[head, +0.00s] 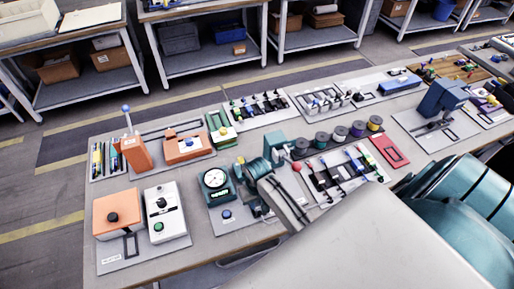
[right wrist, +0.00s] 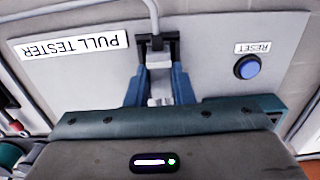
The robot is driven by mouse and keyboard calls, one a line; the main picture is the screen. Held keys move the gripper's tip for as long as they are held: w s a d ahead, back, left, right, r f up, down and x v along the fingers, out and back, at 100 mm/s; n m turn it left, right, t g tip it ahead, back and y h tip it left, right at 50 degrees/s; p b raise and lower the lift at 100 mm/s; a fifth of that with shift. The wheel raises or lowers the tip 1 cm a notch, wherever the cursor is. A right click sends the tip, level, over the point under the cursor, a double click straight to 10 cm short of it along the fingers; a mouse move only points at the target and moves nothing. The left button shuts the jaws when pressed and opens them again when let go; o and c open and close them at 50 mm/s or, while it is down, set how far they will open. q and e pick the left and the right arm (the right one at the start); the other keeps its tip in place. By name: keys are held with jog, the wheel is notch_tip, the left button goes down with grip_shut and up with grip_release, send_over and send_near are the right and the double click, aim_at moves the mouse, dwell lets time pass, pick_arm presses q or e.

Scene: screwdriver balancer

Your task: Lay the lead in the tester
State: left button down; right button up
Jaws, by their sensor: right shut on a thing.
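The pull tester (head: 215,181), with its round dial, stands on a grey plate near the front of the bench. Its plate (right wrist: 75,75) also shows in the right wrist view, with an upside-down PULL TESTER label. My right gripper (right wrist: 158,43) is over this plate, its dark fingertips shut on a grey lead (right wrist: 153,14). The lead curves away at the top of that view. A pale metal piece (right wrist: 160,98) shows between the blue fingers; whether it touches the lead I cannot tell. In the head view my right arm covers part of the tester. My left gripper is not in view.
A blue reset button (right wrist: 247,67) sits beside the gripper on the plate. An orange box (head: 117,215) and a white box (head: 165,212) stand left of the tester. Several dark spools (head: 340,134) and a red tray (head: 390,151) lie to the right.

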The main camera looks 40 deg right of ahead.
jog(key=o, duration=1)
jog(key=shift+r, duration=0.15)
jog(key=shift+r, duration=0.3)
jog(key=shift+r+b, duration=1.25)
jog(key=shift+r, duration=3.7)
